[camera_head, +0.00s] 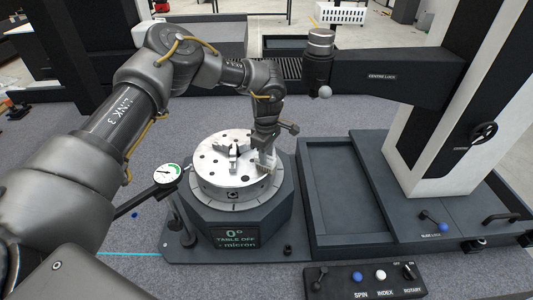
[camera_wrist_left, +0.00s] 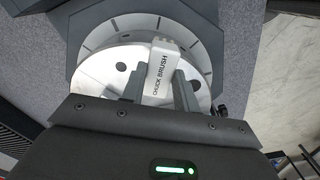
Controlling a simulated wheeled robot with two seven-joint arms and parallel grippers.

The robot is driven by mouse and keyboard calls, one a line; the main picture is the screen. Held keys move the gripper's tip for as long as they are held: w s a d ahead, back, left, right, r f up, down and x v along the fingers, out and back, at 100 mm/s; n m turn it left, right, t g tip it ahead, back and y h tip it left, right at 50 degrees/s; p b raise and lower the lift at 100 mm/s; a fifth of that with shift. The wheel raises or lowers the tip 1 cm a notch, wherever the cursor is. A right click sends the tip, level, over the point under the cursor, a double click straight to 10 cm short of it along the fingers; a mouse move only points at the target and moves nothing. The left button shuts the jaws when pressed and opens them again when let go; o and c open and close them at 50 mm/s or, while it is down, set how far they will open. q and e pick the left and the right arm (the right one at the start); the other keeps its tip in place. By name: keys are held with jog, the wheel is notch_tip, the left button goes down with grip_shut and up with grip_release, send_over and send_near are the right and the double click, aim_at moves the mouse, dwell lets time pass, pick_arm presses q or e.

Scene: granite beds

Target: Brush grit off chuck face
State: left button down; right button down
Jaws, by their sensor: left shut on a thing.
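The round metal chuck (camera_head: 207,164) lies face up on a dark octagonal rotary base (camera_head: 205,212). Its face has holes and raised jaws at the centre. My left gripper (camera_head: 264,152) is over the right side of the chuck face, shut on the chuck brush (camera_head: 263,162). In the left wrist view the pale brush (camera_wrist_left: 160,68), lettered "CHUCK BRUSH", sits between the fingers over the chuck (camera_wrist_left: 100,72). The bristles are hidden, so I cannot tell whether they touch the face. No grit can be made out. My right gripper is not in view.
A dial gauge (camera_head: 167,173) on a stand is close at the chuck's left. A dark spindle arm (camera_head: 385,76) reaches in from the right column, behind my gripper. An empty dark tray (camera_head: 345,190) lies at the right. A control panel (camera_head: 366,281) is at the front.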

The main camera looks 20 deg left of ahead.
pick_arm(q)
jog(key=shift+s+a+p, duration=0.15)
jog(key=shift+s+p, duration=0.2)
jog(key=shift+s, duration=0.65)
jog(key=shift+w+f+b, duration=0.15)
jog(key=shift+w+b, duration=0.35)
jog(key=shift+w, duration=0.1)
jog(key=shift+w+d+b, duration=0.2)
jog(key=shift+w+b, duration=0.1)
jog(key=shift+w, duration=0.25)
jog(key=shift+s, duration=0.1)
